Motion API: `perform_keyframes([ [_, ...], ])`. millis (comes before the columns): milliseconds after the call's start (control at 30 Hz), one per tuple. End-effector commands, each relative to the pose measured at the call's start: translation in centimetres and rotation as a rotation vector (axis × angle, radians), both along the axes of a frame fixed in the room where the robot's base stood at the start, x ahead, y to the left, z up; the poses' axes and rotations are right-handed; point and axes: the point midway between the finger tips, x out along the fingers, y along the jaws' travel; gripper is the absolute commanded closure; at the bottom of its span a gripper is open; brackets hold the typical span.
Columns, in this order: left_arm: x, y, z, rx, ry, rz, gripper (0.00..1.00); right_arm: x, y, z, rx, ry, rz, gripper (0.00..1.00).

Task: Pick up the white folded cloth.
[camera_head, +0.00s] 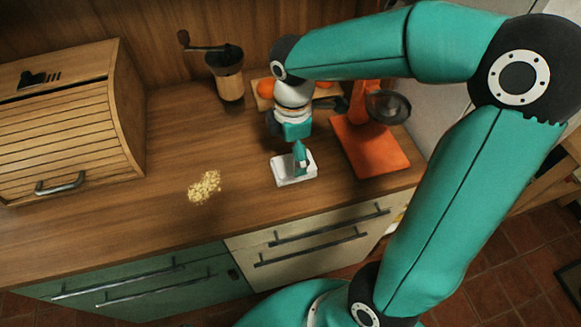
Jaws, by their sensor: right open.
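The white folded cloth (284,173) lies flat on the wooden counter, right of the middle and near the front edge. My right gripper (300,165) points down over the cloth, with a teal finger in front of its right half. The jaws are open. I cannot tell whether the fingertips touch the cloth. Part of the cloth is hidden behind the gripper. My left gripper is not in view.
An orange scale-like stand (370,145) with a dark pan is close on the right. A coffee grinder (226,75) and a board with orange items (265,88) stand behind. Yellow crumbs (204,187) lie to the left, and a wooden bread box (60,130) fills the far left.

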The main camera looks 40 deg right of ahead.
Motion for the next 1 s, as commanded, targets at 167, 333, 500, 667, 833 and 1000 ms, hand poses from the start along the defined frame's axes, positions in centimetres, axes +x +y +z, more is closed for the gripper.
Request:
perform_keyframes([
  [167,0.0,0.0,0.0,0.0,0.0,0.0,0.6,0.0,-0.1,-0.9,0.001,0.002,-0.002,0.03],
  [333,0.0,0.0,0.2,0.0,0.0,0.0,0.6,0.3,-0.5,-3.1,0.001,0.006,-0.002,0.03],
  [500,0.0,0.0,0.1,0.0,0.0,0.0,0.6,0.4,-0.6,-5.2,0.001,0.004,-0.001,0.03],
  [667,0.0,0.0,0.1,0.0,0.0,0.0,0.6,0.5,-0.7,-5.7,0.0,0.001,-0.001,0.03],
  [833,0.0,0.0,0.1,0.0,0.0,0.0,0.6,0.5,-0.7,-5.7,0.0,0.001,-0.002,0.06],
  [1000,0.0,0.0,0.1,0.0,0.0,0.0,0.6,0.5,-0.7,-5.7,0.0,0.001,-0.002,0.35],
])
